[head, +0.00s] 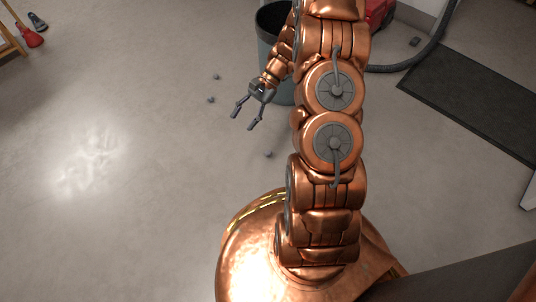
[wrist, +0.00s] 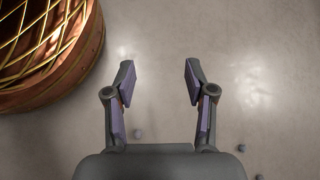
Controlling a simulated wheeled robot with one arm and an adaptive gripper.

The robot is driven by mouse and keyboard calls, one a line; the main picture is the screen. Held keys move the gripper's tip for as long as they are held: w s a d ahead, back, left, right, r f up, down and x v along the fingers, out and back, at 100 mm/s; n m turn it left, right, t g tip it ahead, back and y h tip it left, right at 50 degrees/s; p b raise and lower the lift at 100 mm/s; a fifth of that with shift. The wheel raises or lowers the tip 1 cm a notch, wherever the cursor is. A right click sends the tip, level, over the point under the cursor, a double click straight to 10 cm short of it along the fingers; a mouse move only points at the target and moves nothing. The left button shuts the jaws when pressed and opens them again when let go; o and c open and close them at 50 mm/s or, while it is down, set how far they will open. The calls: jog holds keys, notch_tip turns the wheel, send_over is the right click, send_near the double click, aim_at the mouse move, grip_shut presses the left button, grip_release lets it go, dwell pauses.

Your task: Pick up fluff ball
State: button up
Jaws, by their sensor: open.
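Several small grey fluff balls lie on the floor. In the head view one fluff ball (head: 268,154) is below and right of my gripper (head: 246,115), and two more, one (head: 211,100) and another (head: 216,77), are to its left and upper left. My gripper is open and empty above the floor. In the wrist view the open fingers (wrist: 158,80) frame bare floor. One ball (wrist: 138,133) shows close to the base of the left finger, and others (wrist: 241,148) (wrist: 259,177) lie at lower right.
A dark bin (head: 272,50) stands behind my gripper. A red machine (head: 380,14) with a grey hose (head: 425,50) and a dark mat (head: 470,95) are at the right. Red and grey brush-like items (head: 30,37) are at upper left. The left floor is clear.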

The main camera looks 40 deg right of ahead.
jog(key=w+d+f+m+t+y+b, duration=0.1)
jog(key=d+f+m+t, duration=0.15)
jog(key=d+f, duration=0.4)
jog(key=w+d+f+m+t+y+b, duration=0.15)
jog(key=d+f+m, duration=0.25)
jog(key=f, duration=0.6)
jog(key=m+t+h, duration=0.2)
jog(key=m+t, duration=0.3)
send_near(270, 152)
jog(key=shift+y+x, duration=0.25)
jog(key=shift+x, duration=0.8)
jog(key=shift+s+a+f+m+b, duration=0.1)
jog(key=shift+m+b, duration=0.15)
jog(key=shift+b, duration=0.1)
jog(key=shift+w+a+f+b, duration=0.35)
jog(key=shift+a+f, duration=0.05)
jog(key=shift+a, duration=0.15)
jog(key=b+x, duration=0.1)
jog(key=x, duration=0.1)
jog(key=b+x, duration=0.2)
jog(key=x, duration=0.1)
jog(key=shift+w+d+f, duration=0.15)
jog(key=shift+w+f, duration=0.05)
jog(key=shift+w, duration=0.15)
jog(key=shift+w+a+b, duration=0.2)
jog(key=shift+a+b, duration=0.1)
jog(key=shift+a, duration=0.05)
jog(key=shift+c, duration=0.2)
jog(key=c, duration=0.7)
